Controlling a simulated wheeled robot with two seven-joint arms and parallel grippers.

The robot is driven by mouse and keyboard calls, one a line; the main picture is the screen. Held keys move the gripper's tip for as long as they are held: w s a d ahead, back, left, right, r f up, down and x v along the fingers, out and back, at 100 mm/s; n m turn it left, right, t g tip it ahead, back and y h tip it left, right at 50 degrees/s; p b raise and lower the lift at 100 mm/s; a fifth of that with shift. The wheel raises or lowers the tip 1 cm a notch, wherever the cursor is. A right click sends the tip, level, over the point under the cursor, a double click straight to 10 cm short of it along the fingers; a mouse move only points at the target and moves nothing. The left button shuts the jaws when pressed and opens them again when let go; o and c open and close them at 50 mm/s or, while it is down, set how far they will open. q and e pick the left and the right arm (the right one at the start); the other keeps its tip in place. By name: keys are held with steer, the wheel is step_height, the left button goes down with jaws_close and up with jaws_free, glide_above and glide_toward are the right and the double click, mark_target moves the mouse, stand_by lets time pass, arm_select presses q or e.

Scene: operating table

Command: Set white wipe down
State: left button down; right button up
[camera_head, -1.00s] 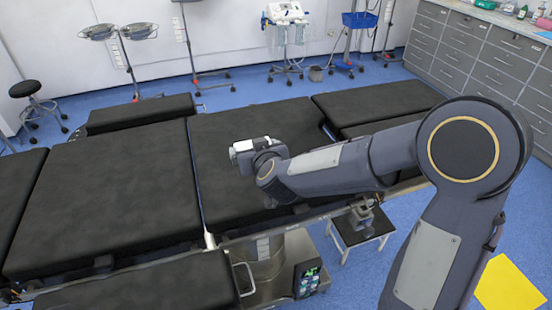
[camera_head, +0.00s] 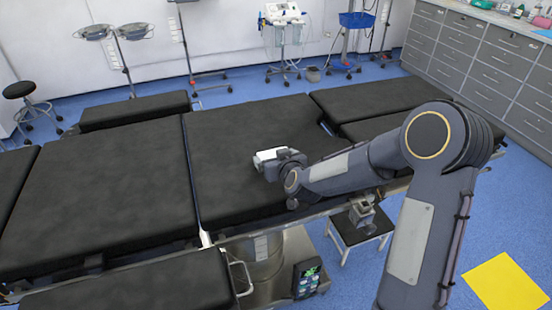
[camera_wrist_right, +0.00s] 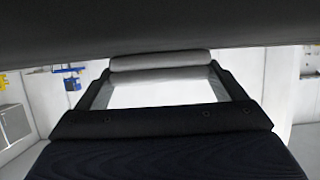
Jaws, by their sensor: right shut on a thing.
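The white wipe (camera_head: 268,154) is a small white block-like thing at my right gripper (camera_head: 275,159), over the right middle section of the black operating table (camera_head: 235,205). My right gripper is shut on it. In the right wrist view, the gripper's dark fingers reach forward on both sides, and a pale rolled edge of the wipe (camera_wrist_right: 160,60) spans between the tips. I cannot tell from the head view whether the wipe touches the table pad. My left gripper is not in view.
Bare black padding lies around the gripper. A small step stool (camera_head: 352,230) stands beside the table. Grey drawer cabinets (camera_head: 480,65) line the right wall, and a yellow patch (camera_head: 505,283) lies on the blue floor. Equipment stands (camera_head: 283,40) are at the back wall.

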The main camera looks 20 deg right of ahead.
steer(key=shift+f, duration=0.15)
steer(key=o, duration=0.7)
steer(key=shift+r, duration=0.2)
